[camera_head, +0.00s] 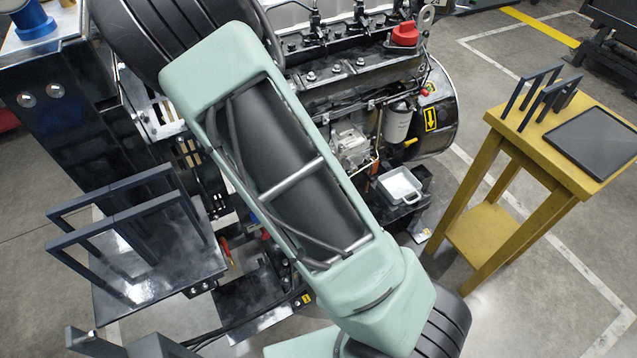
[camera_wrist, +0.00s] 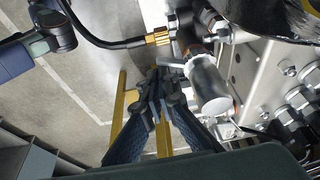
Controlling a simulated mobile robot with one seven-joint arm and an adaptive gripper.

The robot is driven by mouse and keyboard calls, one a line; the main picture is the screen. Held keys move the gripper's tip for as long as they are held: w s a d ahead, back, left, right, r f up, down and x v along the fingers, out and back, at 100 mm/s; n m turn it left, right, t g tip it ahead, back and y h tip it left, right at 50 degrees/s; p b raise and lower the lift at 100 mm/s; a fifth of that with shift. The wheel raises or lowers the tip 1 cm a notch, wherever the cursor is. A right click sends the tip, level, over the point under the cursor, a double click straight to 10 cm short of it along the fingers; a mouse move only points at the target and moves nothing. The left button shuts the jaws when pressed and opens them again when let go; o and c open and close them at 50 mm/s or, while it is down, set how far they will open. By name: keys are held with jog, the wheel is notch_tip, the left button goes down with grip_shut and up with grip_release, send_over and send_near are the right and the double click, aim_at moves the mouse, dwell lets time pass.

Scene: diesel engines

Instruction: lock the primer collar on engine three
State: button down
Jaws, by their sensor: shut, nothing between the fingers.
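The engine (camera_head: 345,75) stands at the top middle of the head view, partly covered by my arm. No engine number is readable. In the wrist view, my gripper (camera_wrist: 158,80) is shut and empty, its fingertips near the engine's side. Just beyond the tips is a short pale lever-like piece (camera_wrist: 171,64). A silver cylinder (camera_wrist: 209,86) is close to the right of the fingers. A brass knurled fitting (camera_wrist: 158,38) on a black hose is above them. I cannot tell which part is the primer collar, or whether the tips touch anything. My gripper is hidden in the head view.
A yellow table (camera_head: 500,122) with a dark rack and black tray stands at the right. A white tray (camera_head: 400,187) sits beside the engine. Dark frames (camera_head: 130,215) stand at the left. Bolts and a bracket (camera_wrist: 275,75) crowd the wrist view's right side.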

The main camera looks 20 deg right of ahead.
jog(key=v, duration=1.2)
